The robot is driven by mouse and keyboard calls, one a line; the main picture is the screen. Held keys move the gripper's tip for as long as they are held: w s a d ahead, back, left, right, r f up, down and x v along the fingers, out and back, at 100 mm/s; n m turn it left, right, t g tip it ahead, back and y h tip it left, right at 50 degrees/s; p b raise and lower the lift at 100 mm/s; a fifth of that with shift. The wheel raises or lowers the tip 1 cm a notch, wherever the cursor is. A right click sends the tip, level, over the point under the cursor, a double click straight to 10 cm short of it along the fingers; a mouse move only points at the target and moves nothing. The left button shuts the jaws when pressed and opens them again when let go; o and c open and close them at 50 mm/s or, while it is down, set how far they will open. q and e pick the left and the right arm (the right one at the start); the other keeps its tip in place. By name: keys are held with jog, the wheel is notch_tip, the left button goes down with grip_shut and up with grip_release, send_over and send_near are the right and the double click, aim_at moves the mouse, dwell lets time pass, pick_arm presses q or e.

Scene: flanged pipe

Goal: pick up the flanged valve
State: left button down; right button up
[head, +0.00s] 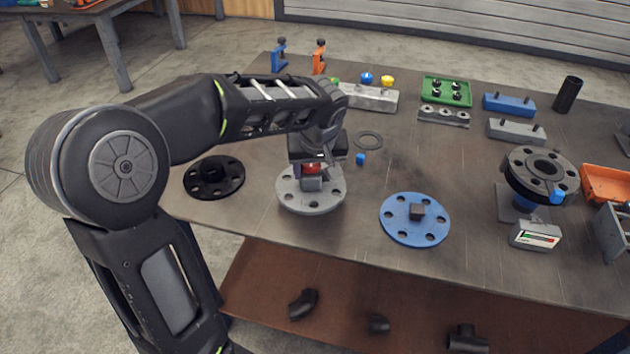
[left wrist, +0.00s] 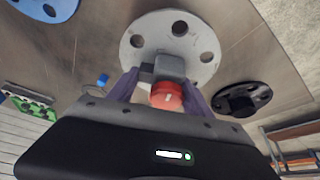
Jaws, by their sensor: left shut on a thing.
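The flanged valve (head: 311,203) is a round grey flange with bolt holes, a grey block body and a red cap on top. It is at the left-middle of the table in the head view, and shows at the top middle of the left wrist view (left wrist: 193,42). My left gripper (head: 311,172) points down over it and is shut on its body, with one finger on each side of the block and red cap in the left wrist view (left wrist: 163,92). The flange is level and at or close to the table top; I cannot tell whether it touches. My right gripper is out of view.
A black flange (head: 214,177) lies left of the valve and a blue flange (head: 415,220) lies right. A flange on a stand (head: 541,172) is at the right. A small blue piece (head: 361,159) and a flat ring (head: 369,140) lie behind. Several blocks and trays line the back.

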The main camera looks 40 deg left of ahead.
pick_arm(q)
jog(key=shift+r, duration=2.8)
jog(key=shift+r, duration=0.1)
